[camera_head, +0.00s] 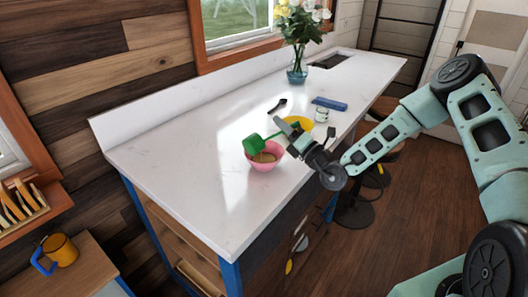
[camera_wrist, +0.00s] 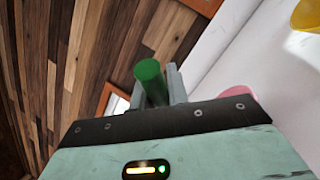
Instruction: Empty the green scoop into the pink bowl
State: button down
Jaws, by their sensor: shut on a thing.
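The green scoop (camera_head: 254,144) is held by its handle in my gripper (camera_head: 286,137), which is shut on it. In the wrist view the green handle (camera_wrist: 149,77) stands between the two fingers (camera_wrist: 160,85). The scoop's cup is over the left part of the pink bowl (camera_head: 264,163) and looks tilted. The pink bowl stands on the white counter, and tan-brown contents show inside it. A bit of the pink bowl also shows in the wrist view (camera_wrist: 237,91). I cannot see inside the scoop.
A yellow bowl (camera_head: 298,123) stands behind my gripper. A small white-green cup (camera_head: 322,114), a blue block (camera_head: 330,103), a dark spoon-like item (camera_head: 278,105) and a flower vase (camera_head: 297,74) stand farther back. The white counter (camera_head: 185,160) is clear on the left.

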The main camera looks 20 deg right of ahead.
jog(key=shift+w+d+f+m+t+h+p, duration=0.15)
jog(key=shift+d+f+m+h+p, duration=0.15)
jog(key=shift+m, duration=0.5)
jog(key=shift+w+d+f+m+t+h+p, duration=0.15)
jog(key=shift+d+f+m+t+h+p, duration=0.2)
jog(key=shift+m, duration=0.45)
jog(key=shift+w+d+f+m+h+p, duration=0.15)
jog(key=shift+d+m+h, duration=0.25)
jog(key=shift+m, duration=0.4)
jog(key=shift+w+d+f+m+t+h+p, duration=0.1)
jog(key=shift+w+d+f+m+h+p, duration=0.3)
jog(key=shift+m, duration=0.6)
jog(key=shift+s+d+f+m+t+h+p, duration=0.15)
jog(key=shift+f+m+h, duration=0.45)
jog(key=shift+m, duration=0.4)
jog(key=shift+w+d+f+m+t+h+p, duration=0.1)
jog(key=shift+w+d+f+m+h, duration=0.3)
jog(key=shift+m, duration=0.6)
dwell(0.5)
